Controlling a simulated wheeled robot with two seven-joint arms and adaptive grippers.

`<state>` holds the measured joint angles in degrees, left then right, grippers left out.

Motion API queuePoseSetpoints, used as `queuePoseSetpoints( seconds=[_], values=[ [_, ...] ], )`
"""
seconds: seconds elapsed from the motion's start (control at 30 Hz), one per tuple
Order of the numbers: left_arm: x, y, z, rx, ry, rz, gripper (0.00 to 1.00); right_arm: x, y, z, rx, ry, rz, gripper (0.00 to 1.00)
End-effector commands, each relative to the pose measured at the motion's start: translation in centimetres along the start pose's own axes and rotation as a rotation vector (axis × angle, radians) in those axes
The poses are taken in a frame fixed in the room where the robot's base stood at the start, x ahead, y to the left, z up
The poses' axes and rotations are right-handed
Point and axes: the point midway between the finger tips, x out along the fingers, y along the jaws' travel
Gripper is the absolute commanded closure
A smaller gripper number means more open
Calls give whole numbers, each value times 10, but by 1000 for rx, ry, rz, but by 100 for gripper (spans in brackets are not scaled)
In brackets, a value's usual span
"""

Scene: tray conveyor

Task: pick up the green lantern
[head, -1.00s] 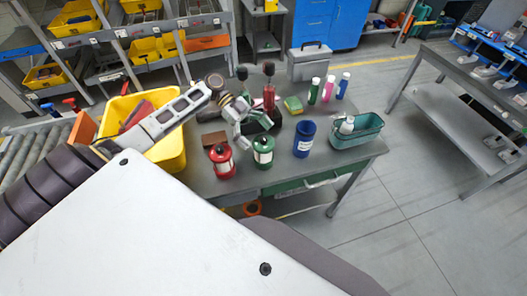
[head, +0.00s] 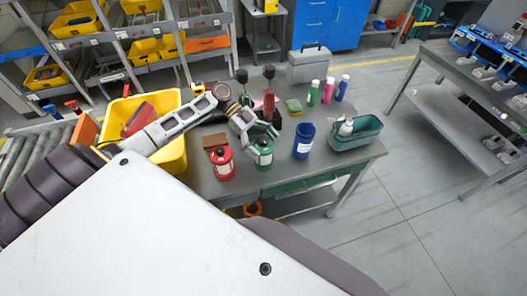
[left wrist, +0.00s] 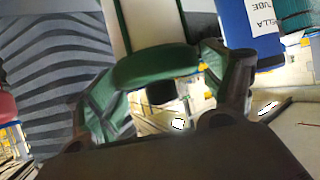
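The green lantern (head: 262,152) stands upright near the front edge of the grey work table, between a red lantern and a blue can. My left gripper (head: 257,129) is at its top, with the fingers spread and partly covering it. In the left wrist view the lantern's green rim (left wrist: 155,67) lies between the two fingertips of my left gripper (left wrist: 160,92). The fingers look open around it; whether they touch it is hard to tell. My right gripper is not in view.
The red lantern (head: 222,163) stands close on the left, with a brown block (head: 214,141) behind it. The blue can (head: 303,140) and a teal basket (head: 367,133) are on the right. A yellow bin (head: 172,152) stands at the left. Bottles and a grey toolbox (head: 308,64) are behind.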

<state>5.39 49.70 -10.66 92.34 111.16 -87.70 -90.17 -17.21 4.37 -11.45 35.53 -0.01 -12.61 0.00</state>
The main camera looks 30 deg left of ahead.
Motion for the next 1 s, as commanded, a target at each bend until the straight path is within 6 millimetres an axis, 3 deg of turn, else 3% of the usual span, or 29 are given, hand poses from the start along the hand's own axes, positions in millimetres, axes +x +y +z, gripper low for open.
queuePoseSetpoints(
  seconds=[0.07, 0.43, 0.77, 1.0],
  values=[
    [0, 0, 0, 0, 0, 0, 35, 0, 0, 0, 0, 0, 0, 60],
    [0, 0, 0, 0, 0, 0, 81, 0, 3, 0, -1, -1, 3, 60],
    [-2, 0, -3, 1, 0, -1, 81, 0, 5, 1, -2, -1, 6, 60],
    [-10, 0, -18, 3, -1, -1, 81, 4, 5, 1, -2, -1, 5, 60]
  ],
)
